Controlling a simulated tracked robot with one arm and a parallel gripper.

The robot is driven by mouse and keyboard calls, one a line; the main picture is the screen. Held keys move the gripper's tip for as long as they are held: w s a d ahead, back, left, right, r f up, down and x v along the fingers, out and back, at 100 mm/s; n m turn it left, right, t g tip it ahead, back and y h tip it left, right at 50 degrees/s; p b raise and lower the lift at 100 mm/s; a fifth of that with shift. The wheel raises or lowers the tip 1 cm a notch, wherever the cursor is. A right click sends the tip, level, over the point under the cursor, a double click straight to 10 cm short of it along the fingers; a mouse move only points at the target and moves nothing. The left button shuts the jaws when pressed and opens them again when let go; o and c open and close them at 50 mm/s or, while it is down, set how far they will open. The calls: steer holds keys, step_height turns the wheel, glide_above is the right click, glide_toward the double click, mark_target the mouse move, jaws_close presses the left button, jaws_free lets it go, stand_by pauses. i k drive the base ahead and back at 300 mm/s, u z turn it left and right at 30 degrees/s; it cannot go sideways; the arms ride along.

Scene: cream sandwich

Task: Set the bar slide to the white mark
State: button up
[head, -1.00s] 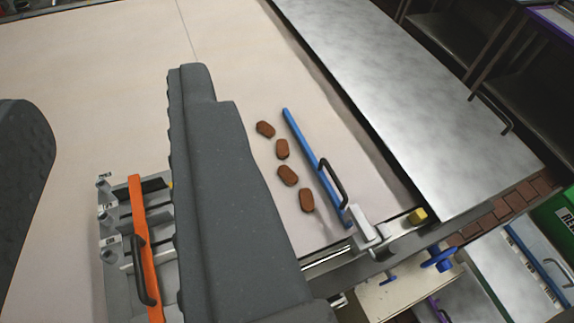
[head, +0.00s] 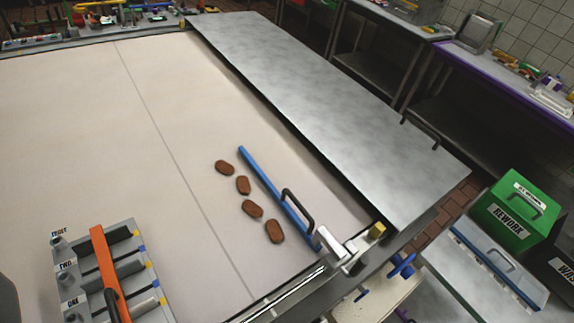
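A blue bar (head: 262,182) with a black handle (head: 297,208) lies slantwise over the pale belt. Its near end meets a whitish block (head: 335,246) on a metal rail (head: 292,294) along the belt's near edge. A yellow block (head: 377,230) sits right of the whitish block. I cannot pick out a white mark with certainty. A dark piece at the lower left edge (head: 7,298) looks like part of my gripper. It is far left of the blue bar and apart from it. The rest of my gripper is out of frame.
Several brown biscuits (head: 252,209) lie left of the blue bar. A grey fixture labelled ONE, TWO (head: 130,230) with an orange bar (head: 105,262) stands at lower left. A steel plate (head: 330,110) runs along the right. A green REWORK box (head: 518,210) stands far right.

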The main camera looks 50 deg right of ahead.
mark_target(332, 264)
steer(key=z, duration=0.05)
steer(key=k, duration=1.1)
steer(key=z, duration=0.8)
steer(key=i, duration=1)
steer(key=u, duration=0.45)
steer(key=k, duration=0.8)
steer(key=z, duration=0.35)
